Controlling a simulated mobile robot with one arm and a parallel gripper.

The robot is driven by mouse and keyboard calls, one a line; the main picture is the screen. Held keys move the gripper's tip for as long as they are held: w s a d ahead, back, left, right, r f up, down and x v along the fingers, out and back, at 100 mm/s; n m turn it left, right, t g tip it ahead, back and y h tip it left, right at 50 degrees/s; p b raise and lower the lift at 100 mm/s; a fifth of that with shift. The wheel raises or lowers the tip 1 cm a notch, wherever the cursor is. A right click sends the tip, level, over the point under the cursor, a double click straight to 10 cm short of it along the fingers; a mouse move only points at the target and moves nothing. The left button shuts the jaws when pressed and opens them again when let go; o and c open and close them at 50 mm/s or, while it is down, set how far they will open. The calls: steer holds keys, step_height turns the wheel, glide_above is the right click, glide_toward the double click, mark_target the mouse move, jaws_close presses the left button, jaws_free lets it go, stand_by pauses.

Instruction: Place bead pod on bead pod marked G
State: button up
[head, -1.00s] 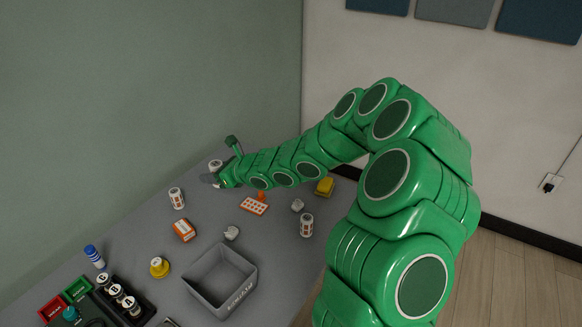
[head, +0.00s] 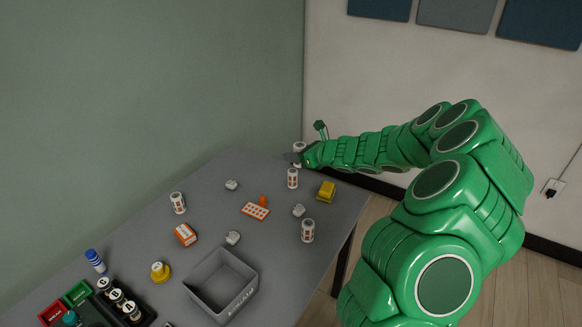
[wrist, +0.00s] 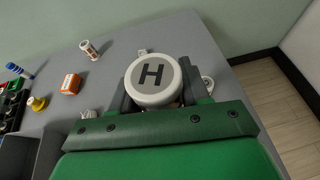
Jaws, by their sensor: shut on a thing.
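My gripper (head: 297,158) is shut on a white bead pod (head: 299,147) near the table's far right end. In the wrist view the held pod (wrist: 152,80) has a white lid with a black H on a grey disc, between the fingers. A white-and-orange pod (head: 293,178) stands just in front of and below my gripper in the head view. Similar pods stand at the left (head: 178,203) and nearer the right edge (head: 308,230). I cannot read a G on any pod. The held pod's lower part is hidden in the wrist view.
The grey table (head: 205,185) also holds a grey bin (head: 221,285), an orange box (head: 185,235), a yellow piece (head: 326,191), an orange-and-white block (head: 256,211), small white pieces and a dark rack of lettered pods (head: 131,310). Walls stand behind.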

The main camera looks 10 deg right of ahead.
steer(key=shift+w+d+f, duration=0.15)
steer(key=shift+w+f, duration=1.35)
steer(key=shift+w, duration=0.6)
steer(key=shift+w+d+f, duration=0.15)
steer(key=shift+w+f, duration=1.4)
steer(key=shift+w, duration=0.55)
steer(key=shift+w+d+f, duration=0.15)
steer(key=shift+w+f, duration=1.35)
steer(key=shift+w, duration=0.6)
steer(key=shift+w+f, duration=0.25)
steer(key=shift+f, duration=1.45)
steer(key=shift+f, duration=0.2)
steer(key=o, duration=1.1)
steer(key=shift+c, duration=0.2)
steer(key=shift+r, duration=0.1)
